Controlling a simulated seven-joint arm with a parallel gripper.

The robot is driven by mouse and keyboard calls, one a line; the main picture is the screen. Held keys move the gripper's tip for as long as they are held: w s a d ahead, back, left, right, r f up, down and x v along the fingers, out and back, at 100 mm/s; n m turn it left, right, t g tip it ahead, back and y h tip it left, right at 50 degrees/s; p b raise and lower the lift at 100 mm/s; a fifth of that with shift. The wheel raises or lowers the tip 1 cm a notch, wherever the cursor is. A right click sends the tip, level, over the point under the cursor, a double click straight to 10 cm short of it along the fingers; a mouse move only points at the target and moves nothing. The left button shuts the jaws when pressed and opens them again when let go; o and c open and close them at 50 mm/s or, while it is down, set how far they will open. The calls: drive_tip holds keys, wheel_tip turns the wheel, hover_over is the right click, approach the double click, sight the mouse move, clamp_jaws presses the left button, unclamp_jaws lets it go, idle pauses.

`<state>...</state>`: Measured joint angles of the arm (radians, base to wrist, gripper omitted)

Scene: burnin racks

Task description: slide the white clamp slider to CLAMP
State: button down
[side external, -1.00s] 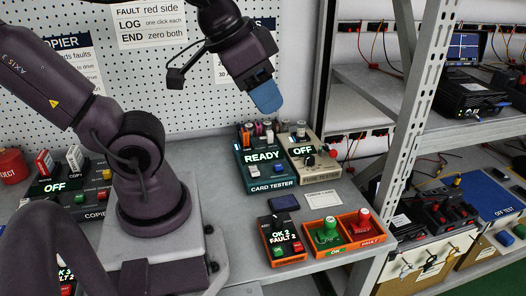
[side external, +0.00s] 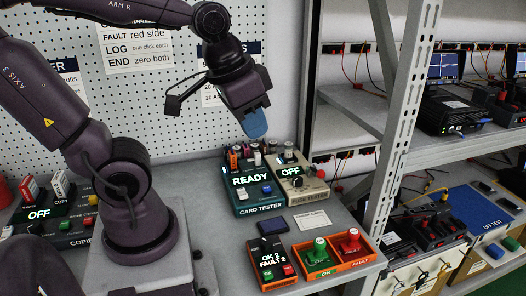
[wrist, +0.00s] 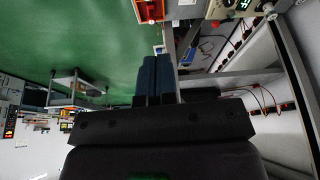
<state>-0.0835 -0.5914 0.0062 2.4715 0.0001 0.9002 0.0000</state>
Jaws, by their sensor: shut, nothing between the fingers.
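The teal card tester (side external: 254,188) stands on the bench and its screen reads READY. A small white block (side external: 241,193) sits on its lower face, left of a blue button (side external: 267,190); it looks like the clamp slider, but its markings are too small to read. My gripper (side external: 255,124), with blue fingertips, is in the air above the back of the card tester, apart from it. The fingers also show in the wrist view (wrist: 156,78), side by side, shut and empty. The white block cannot be made out in the wrist view.
A beige tester (side external: 298,182) reading OFF adjoins the card tester on the right. In front are a dark counter box (side external: 270,262) and an orange tray (side external: 367,263) with green and red stamps. A metal rack post (side external: 402,120) rises to the right. A pegboard (side external: 300,62) stands behind.

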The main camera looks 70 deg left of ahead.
drive_tip(key=w+a+f+n+g, duration=0.2)
drive_tip(key=w+a, duration=0.4)
drive_tip(key=w, duration=0.1)
drive_tip(key=m+g, duration=0.3)
drive_tip(key=g, duration=0.4)
hover_over(261, 163)
drive_tip(key=w, duration=0.2)
wheel_tip(261, 163, down, 23)
drive_tip(key=shift+w+a+f, duration=0.1)
drive_tip(key=shift+f, duration=0.05)
